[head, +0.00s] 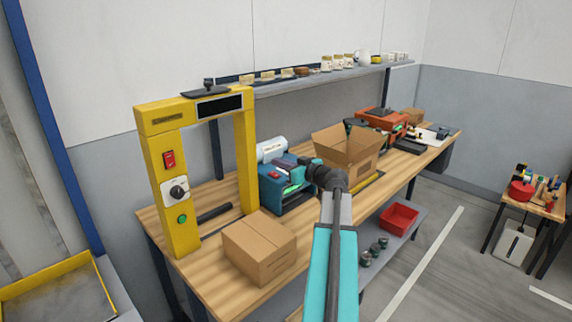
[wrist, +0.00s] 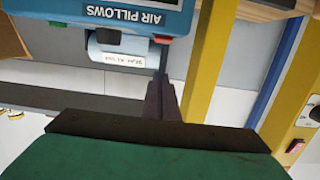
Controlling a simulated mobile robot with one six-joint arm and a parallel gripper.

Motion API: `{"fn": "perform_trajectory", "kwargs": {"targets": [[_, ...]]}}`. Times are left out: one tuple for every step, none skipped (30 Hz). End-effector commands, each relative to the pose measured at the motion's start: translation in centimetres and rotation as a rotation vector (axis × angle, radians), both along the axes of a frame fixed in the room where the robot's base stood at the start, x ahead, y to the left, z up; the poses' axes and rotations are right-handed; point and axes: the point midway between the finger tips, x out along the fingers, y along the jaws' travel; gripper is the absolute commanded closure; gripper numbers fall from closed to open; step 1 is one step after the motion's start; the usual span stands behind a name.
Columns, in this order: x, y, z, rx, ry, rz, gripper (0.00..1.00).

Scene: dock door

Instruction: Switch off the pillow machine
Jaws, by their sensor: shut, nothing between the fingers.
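The pillow machine (head: 272,196) is a teal box on the bench, with a white roll (head: 271,149) behind it. In the wrist view its teal face (wrist: 65,14) reads "AIR PILLOWS" upside down, and the white roll (wrist: 118,58) shows below. A small red part, which looks like a switch, sits on the machine in the head view (head: 274,174) and at its edge in the wrist view (wrist: 163,39). My gripper (wrist: 161,76) is shut and empty, its tips close to this red part; I cannot tell whether they touch. In the head view my wrist hides the machine's right side.
A yellow frame (head: 164,190) with a red switch, dial and green button stands left of the machine. A closed carton (head: 258,247) sits in front, an open carton (head: 335,150) to the right. A shelf (head: 300,85) with small goods runs behind.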

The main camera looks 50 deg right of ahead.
Motion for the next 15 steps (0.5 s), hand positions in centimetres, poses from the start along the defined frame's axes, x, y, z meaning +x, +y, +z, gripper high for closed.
{"fn": "perform_trajectory", "kwargs": {"targets": [[0.9,-0.2,0.1,0.001,0.001,0.002,1.00],[1.3,-0.2,0.0,0.001,0.001,0.001,1.00],[1.3,-0.2,-0.4,0.002,0.001,-0.001,1.00],[1.2,-0.1,-0.7,0.001,0.001,-0.001,1.00],[1.2,-0.1,-0.9,0.002,0.001,-0.001,1.00],[1.2,-0.1,-1.3,0.002,0.002,-0.001,1.00],[1.3,-0.1,-1.5,0.001,0.002,-0.001,1.00],[1.3,-0.1,-1.8,0.001,0.002,-0.001,1.00],[1.3,-0.1,-2.1,0.001,0.002,-0.001,1.00],[1.3,-0.1,-2.3,0.002,0.001,-0.001,1.00],[1.4,-0.1,-2.5,0.002,0.001,-0.001,1.00],[1.4,-0.1,-2.8,0.001,0.001,-0.001,1.00],[1.4,-0.1,-3.0,0.001,0.001,-0.001,1.00],[1.4,-0.1,-3.2,0.001,0.001,-0.001,1.00],[1.5,-0.1,-3.5,0.001,0.002,-0.002,1.00]]}}
